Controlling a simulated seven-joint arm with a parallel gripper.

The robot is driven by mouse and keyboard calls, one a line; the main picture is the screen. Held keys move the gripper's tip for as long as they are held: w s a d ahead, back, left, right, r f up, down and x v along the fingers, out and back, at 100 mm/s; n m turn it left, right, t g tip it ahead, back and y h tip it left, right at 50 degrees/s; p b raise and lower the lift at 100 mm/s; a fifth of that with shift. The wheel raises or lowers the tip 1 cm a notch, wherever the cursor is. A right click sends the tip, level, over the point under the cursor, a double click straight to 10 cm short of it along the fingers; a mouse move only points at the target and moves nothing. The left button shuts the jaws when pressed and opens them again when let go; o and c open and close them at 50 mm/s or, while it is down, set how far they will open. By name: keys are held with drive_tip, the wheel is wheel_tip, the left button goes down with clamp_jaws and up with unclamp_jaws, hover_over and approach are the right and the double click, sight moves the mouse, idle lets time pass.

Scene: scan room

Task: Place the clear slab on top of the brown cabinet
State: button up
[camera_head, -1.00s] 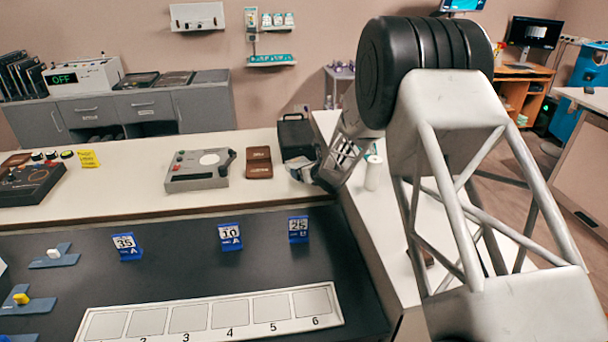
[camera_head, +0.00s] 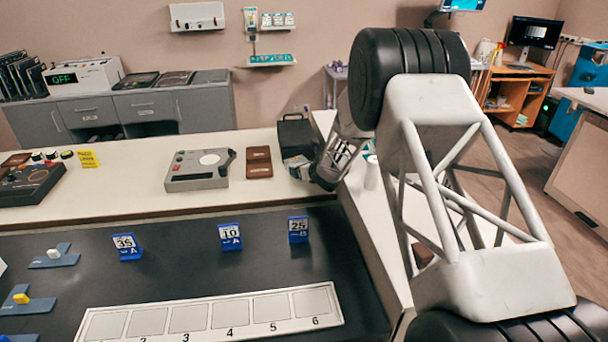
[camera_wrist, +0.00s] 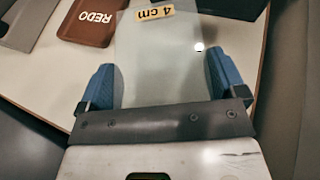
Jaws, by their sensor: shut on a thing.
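The clear slab (camera_wrist: 160,62) is a pale see-through plate with a yellow "4 cm" label at its far end. My gripper (camera_wrist: 161,82) is shut on it, with a blue pad at each side. In the head view my gripper (camera_head: 315,172) is over the right end of the white counter, by a black case. I cannot make out the slab there. An orange-brown wooden unit (camera_head: 507,88) with open shelves stands at the back right; I cannot tell whether it is the brown cabinet.
A brown REDO tray (camera_head: 259,162) and a grey device (camera_head: 198,170) lie left of my gripper. The black case (camera_head: 297,137) is close behind it. A white bottle (camera_head: 372,173) stands to the right, partly hidden by my arm. Blue number stands (camera_head: 230,237) line the dark bench.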

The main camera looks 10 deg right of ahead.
drive_tip(key=shift+f, duration=1.15)
drive_tip(key=shift+f, duration=0.1)
drive_tip(key=o, duration=0.9)
drive_tip(key=shift+f, duration=0.1)
drive_tip(key=shift+o, duration=0.2)
drive_tip(key=shift+r, duration=0.2)
drive_tip(key=shift+v, duration=5.95)
drive_tip(key=shift+r, duration=0.1)
